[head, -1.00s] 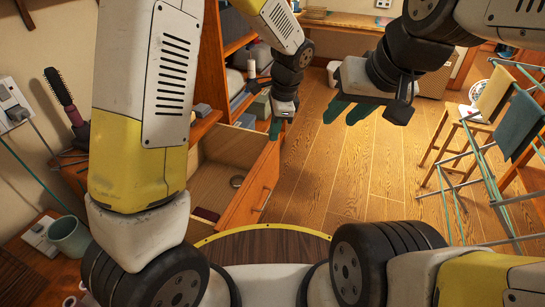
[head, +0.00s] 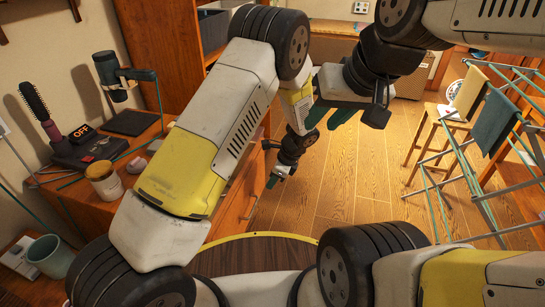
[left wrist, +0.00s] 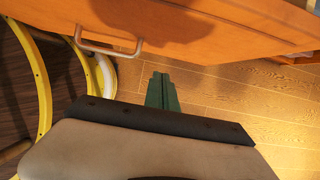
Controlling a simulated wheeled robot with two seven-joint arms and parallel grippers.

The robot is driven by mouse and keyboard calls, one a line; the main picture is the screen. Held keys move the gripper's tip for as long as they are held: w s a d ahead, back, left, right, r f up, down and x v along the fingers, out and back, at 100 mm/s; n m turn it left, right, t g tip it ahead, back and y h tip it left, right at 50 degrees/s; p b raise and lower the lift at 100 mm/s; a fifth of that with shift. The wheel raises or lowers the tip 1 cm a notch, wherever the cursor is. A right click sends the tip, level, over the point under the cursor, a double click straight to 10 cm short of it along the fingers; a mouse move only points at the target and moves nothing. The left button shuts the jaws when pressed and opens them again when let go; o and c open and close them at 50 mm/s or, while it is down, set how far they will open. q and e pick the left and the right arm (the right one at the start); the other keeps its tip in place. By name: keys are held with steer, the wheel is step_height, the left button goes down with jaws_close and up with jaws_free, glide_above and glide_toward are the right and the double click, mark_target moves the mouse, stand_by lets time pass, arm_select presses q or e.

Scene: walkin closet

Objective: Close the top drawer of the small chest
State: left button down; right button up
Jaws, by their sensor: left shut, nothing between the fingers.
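The small chest (head: 95,203) is wooden and stands at the left in the head view. Its orange front with a metal handle (head: 252,206) shows beside my left arm. In the left wrist view a drawer front (left wrist: 205,28) fills the top, with its handle (left wrist: 108,46) at the left. My left arm hides the drawer's inside, so I cannot tell how far out it is. My left gripper (head: 272,181) is shut and empty, low in front of the drawer front. Its green fingers (left wrist: 161,92) lie together, below the front in the picture. My right gripper (head: 328,114) is open and empty, raised over the floor.
The chest top holds a hairbrush (head: 37,104), a lidded jar (head: 104,181) and a dark hair dryer (head: 112,75). A drying rack (head: 478,190) and a stool (head: 437,132) stand at right. The wooden floor between is clear.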

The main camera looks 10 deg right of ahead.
arm_select(q)
steer(key=a, duration=0.1)
steer(key=w+a+f, duration=0.1)
steer(key=a, duration=0.2)
steer(key=shift+w+a+f, duration=0.1)
steer(key=shift+w+f, duration=0.05)
steer(key=shift+w, duration=0.2)
